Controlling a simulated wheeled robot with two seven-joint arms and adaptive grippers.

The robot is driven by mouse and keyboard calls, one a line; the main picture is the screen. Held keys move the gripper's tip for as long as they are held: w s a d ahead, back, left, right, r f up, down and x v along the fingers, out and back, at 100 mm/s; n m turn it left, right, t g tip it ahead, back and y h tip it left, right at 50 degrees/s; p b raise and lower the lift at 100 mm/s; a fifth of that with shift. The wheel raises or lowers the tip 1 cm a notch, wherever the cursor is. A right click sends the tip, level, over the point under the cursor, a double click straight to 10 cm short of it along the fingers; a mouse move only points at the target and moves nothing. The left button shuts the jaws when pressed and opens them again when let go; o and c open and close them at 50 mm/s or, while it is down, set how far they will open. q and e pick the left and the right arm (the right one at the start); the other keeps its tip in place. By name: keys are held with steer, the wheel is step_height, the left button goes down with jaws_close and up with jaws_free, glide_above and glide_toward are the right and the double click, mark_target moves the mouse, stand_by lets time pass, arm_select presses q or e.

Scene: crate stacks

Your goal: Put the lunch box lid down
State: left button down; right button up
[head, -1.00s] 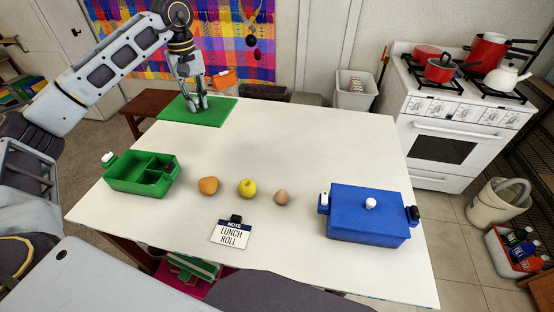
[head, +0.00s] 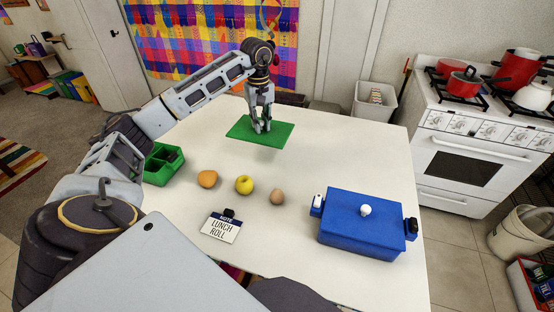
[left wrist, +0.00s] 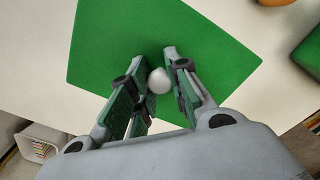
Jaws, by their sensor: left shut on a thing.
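The flat green lunch box lid (head: 245,125) is over the far middle of the white table, roughly level, with a faint shadow near its front edge. My left gripper (head: 262,128) is shut on its white knob, which shows between the fingers in the left wrist view (left wrist: 159,80). Whether the lid touches the table is hard to tell. The open green lunch box (head: 155,178), with compartments, stands at the table's left, partly hidden by my left arm. A closed blue lunch box (head: 340,235) with a white knob stands at the right front. My right gripper is out of view.
An orange fruit (head: 207,179), a yellow apple (head: 244,185) and a brown egg-like item (head: 277,198) stand in a row. A "LUNCH ROLL" note (head: 222,228) is in front. The table right of the lid is clear. A stove (head: 475,150) stands beyond.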

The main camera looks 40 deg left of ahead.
arm_select(q)
steer(key=shift+w+d+f, duration=0.2)
steer(key=shift+f, duration=0.1)
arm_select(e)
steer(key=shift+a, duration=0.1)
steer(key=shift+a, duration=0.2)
arm_select(q)
steer(key=shift+f, duration=0.1)
steer(key=shift+f, duration=3)
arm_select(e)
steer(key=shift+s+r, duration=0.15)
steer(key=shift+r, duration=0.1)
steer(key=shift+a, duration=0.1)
arm_select(q)
steer(key=shift+f, duration=0.1)
